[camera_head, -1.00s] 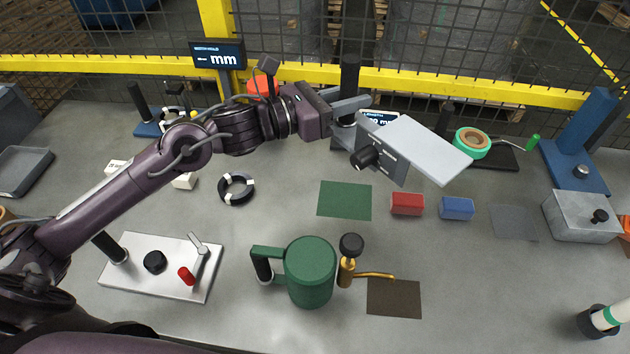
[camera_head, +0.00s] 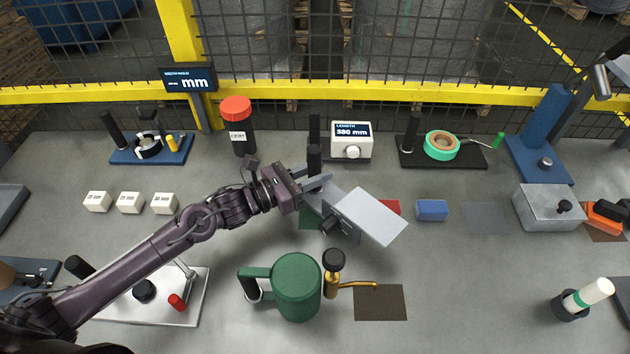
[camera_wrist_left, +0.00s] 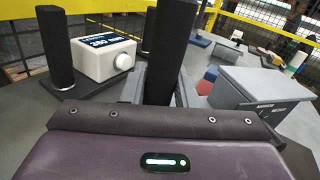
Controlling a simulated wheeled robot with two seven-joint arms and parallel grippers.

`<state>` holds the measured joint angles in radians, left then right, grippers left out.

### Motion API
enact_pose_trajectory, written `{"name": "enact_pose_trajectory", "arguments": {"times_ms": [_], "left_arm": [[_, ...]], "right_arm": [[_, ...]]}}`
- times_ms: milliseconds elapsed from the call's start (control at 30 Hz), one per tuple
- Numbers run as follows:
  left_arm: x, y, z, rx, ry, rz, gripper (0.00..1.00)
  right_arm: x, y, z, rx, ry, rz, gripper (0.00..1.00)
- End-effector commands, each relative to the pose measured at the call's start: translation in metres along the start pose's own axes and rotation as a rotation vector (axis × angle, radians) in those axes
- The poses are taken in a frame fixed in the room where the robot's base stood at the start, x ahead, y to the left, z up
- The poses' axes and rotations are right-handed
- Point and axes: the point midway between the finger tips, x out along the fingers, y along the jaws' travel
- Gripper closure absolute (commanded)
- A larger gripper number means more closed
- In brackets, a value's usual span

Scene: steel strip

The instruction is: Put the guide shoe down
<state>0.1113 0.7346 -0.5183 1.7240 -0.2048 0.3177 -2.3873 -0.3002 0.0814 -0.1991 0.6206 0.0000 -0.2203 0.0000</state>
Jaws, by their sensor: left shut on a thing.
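In the left wrist view the black handle (camera_wrist_left: 165,55) stands between the fingers, with the grey block (camera_wrist_left: 258,90) beyond to the right. My right gripper is not in view.
A red block (camera_head: 391,207) is partly hidden behind the plate, with a blue block (camera_head: 432,210) to its right. A green can (camera_head: 297,287) and a brass tool (camera_head: 333,270) stand in front. A length gauge (camera_head: 351,145) stands behind. A brown mat (camera_head: 381,303) is bare.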

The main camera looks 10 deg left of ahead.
Motion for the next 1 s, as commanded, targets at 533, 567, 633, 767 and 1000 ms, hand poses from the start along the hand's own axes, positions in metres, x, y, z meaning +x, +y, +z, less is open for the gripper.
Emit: {"name": "enact_pose_trajectory", "arguments": {"times_ms": [533,567,633,767,1000], "left_arm": [[0.0,0.004,-0.036,0.001,-0.005,-0.001,1.0],[0.0,0.004,-0.036,0.001,-0.005,-0.001,1.0],[0.0,0.004,-0.037,0.001,-0.005,-0.001,1.0],[0.0,0.004,-0.041,0.0,0.0,0.0,0.7],[0.0,0.005,-0.04,0.0,0.0,0.0,0.51]], "right_arm": [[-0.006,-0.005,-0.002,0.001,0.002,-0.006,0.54],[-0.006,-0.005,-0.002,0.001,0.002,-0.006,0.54],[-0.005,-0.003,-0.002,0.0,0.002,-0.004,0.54],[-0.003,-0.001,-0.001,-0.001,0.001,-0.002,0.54],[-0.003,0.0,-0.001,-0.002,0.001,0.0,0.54]]}}
